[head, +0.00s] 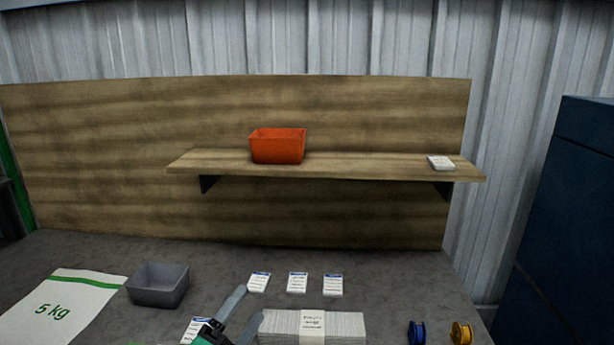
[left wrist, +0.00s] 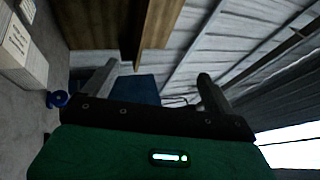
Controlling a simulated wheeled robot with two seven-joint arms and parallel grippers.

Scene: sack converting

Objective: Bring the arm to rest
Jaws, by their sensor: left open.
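My left gripper (head: 243,314) shows at the bottom middle of the head view, above the grey worktop (head: 215,256). Its two grey fingers are apart and nothing is between them. In the left wrist view the open fingers (left wrist: 158,85) point toward the metal wall and a wooden board, with no object between them. My right gripper is in neither view.
Near the left gripper lie several white labels (head: 297,283) and a banded white stack (head: 345,325). A grey bin (head: 158,286) and a 5 kg sack (head: 60,305) are left. Blue (head: 417,332) and yellow (head: 461,332) spools are right. A shelf (head: 370,167) holds an orange bin (head: 278,146).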

